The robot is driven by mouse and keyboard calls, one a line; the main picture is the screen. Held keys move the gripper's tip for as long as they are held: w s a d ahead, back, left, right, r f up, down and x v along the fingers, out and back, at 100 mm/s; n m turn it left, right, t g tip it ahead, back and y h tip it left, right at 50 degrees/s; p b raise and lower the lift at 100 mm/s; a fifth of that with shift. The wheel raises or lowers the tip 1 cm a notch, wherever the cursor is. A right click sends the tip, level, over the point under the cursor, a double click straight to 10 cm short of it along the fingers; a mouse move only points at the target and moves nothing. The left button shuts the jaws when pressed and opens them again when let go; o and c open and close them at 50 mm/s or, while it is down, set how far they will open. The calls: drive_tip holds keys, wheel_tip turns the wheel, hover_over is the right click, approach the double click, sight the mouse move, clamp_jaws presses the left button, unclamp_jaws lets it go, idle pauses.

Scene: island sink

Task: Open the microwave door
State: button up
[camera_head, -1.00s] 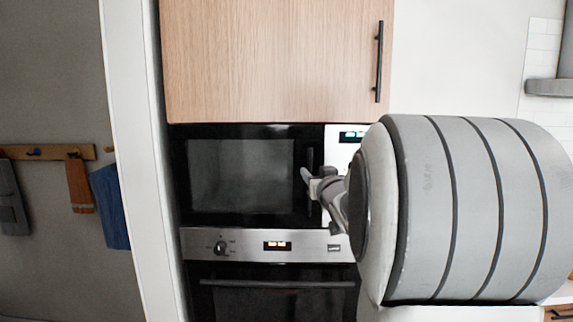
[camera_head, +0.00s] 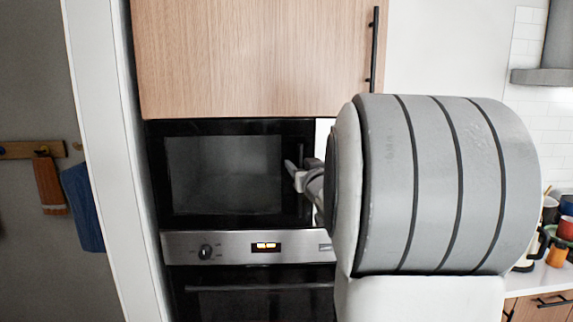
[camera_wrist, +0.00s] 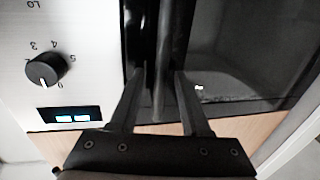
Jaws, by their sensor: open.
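The black microwave (camera_head: 222,172) is built in under a wooden cabinet, and its door looks shut. My gripper (camera_head: 292,172) is at the right side of the door, by the dark upright handle. In the wrist view the handle (camera_wrist: 163,60) runs between the two fingers of my open gripper (camera_wrist: 158,80), one finger on each side. Whether either finger touches the handle I cannot tell. The wrist view shows the panel (camera_wrist: 50,85) with a black knob (camera_wrist: 45,70) and a small lit display.
An oven (camera_head: 250,290) with a steel control strip (camera_head: 190,247) sits directly below. The wooden cabinet (camera_head: 250,55) is above. A white wall edge (camera_head: 105,150) stands close on the left. A counter (camera_head: 545,280) with several kitchen items is at the right.

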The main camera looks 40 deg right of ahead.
clamp_jaws()
drive_tip(key=shift+r, duration=0.1)
idle(1.3)
